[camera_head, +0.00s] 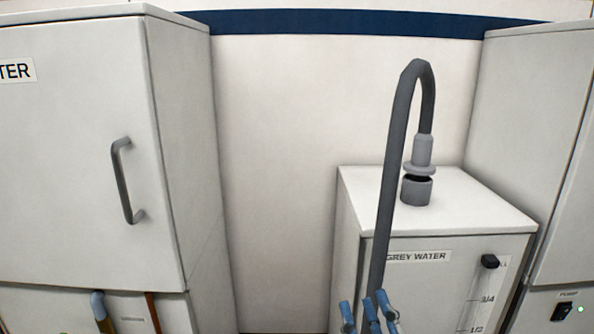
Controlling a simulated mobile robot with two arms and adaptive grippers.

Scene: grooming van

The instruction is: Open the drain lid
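No drain lid can be made out for certain. A grey hose (392,170) arches up and over to the top of the grey water tank (356,240). Its collared end (420,155) is above a short grey neck (416,191) on the tank top, with a dark gap showing between them. My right gripper (370,314) shows only its blue fingertips at the bottom edge, around the lower visible part of the hose. Whether they grip the hose is unclear. My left gripper cannot be made out.
A white cabinet with a grey handle (122,182) stands at the left. A blue-ended part (99,306) shows below it. Another white cabinet (530,130) with a pump switch (561,311) stands at the right. The wall panel (290,150) between is bare.

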